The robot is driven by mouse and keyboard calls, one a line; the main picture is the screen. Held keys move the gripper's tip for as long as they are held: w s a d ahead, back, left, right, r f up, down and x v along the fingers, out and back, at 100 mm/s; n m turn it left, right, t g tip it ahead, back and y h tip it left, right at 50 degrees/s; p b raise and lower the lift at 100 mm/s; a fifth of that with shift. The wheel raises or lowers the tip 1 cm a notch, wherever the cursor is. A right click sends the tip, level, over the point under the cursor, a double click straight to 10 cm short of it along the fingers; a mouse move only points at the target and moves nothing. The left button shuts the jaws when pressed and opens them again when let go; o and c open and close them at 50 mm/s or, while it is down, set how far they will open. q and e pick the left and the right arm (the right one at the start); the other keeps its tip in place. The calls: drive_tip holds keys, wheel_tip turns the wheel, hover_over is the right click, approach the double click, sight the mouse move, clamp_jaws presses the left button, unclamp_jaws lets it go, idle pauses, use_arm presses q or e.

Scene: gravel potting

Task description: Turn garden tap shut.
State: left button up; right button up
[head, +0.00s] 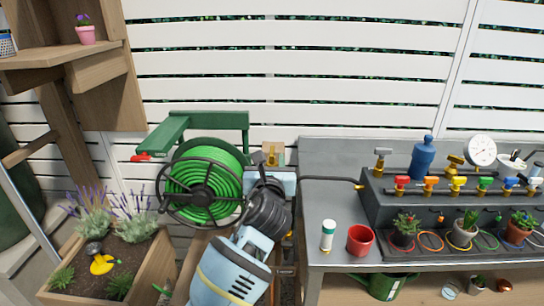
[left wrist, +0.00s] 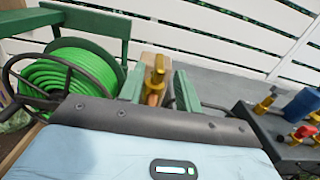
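The garden tap (head: 271,155) is a brass-yellow fitting on a wooden post behind the hose reel's right side. It also shows in the left wrist view (left wrist: 156,76), upright near the middle. My left gripper (left wrist: 160,92) is open, with one greenish finger on each side of the tap in that view. I cannot tell whether either finger touches it. In the head view my left arm rises from the bottom, and its wrist hides the lower post and most of the gripper. My right gripper is not in view.
A green hose reel (head: 203,183) on a green bracket (head: 205,123) stands just left of the tap. A grey bench (head: 326,202) to the right holds a red cup (head: 360,240), a white bottle (head: 328,235) and a valve manifold (head: 385,187). A planter (head: 158,268) stands lower left.

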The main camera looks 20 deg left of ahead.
sight(271, 158)
use_arm(q)
drive_tip(key=shift+x, duration=1.7)
drive_tip(key=shift+c, duration=0.2)
clamp_jaws()
